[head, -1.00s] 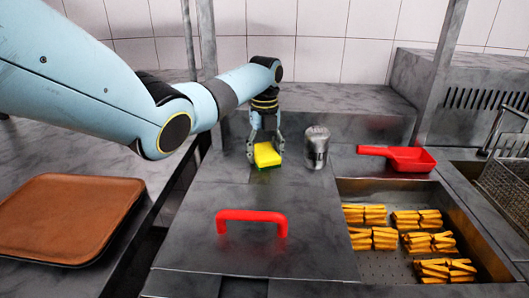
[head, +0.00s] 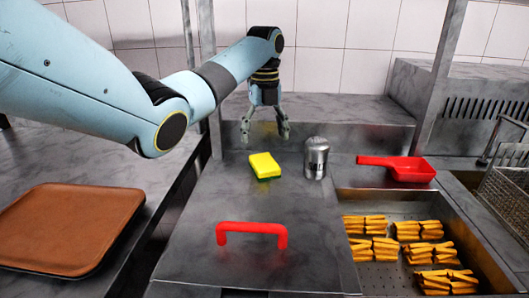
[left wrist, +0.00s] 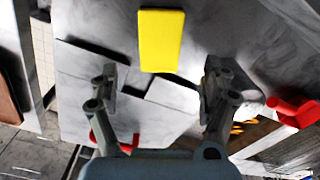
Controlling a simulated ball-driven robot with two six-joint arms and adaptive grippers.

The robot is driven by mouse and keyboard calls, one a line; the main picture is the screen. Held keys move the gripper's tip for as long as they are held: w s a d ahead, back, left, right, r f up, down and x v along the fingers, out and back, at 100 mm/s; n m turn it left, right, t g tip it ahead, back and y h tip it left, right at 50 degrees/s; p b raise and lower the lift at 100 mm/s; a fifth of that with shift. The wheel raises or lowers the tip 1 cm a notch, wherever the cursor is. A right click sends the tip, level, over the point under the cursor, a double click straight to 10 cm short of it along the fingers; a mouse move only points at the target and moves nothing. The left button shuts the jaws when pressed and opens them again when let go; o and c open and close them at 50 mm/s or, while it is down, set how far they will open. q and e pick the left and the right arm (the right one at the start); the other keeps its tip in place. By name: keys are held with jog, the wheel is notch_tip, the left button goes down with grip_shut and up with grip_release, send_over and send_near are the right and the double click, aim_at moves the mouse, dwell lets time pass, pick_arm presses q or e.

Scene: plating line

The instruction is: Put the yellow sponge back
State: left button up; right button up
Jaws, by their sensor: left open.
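The yellow sponge (head: 264,165) lies flat on the metal counter, behind the lid with the red handle and left of a metal shaker. In the left wrist view the sponge (left wrist: 161,40) shows whole, beyond the fingertips and clear of them. My left gripper (head: 264,133) is open and empty, raised above and behind the sponge, its fingers pointing down. Its two fingers also show spread apart in the left wrist view (left wrist: 162,85). My right gripper is not in view.
The metal shaker (head: 316,158) stands close right of the sponge. A red scoop (head: 399,167) lies farther right. The red lid handle (head: 251,229) sticks up in front. A pan (head: 382,268) holds several bundles of fries. A brown tray (head: 66,228) lies at left.

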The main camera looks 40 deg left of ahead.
pick_arm(q)
jog(key=shift+r, duration=1.65)
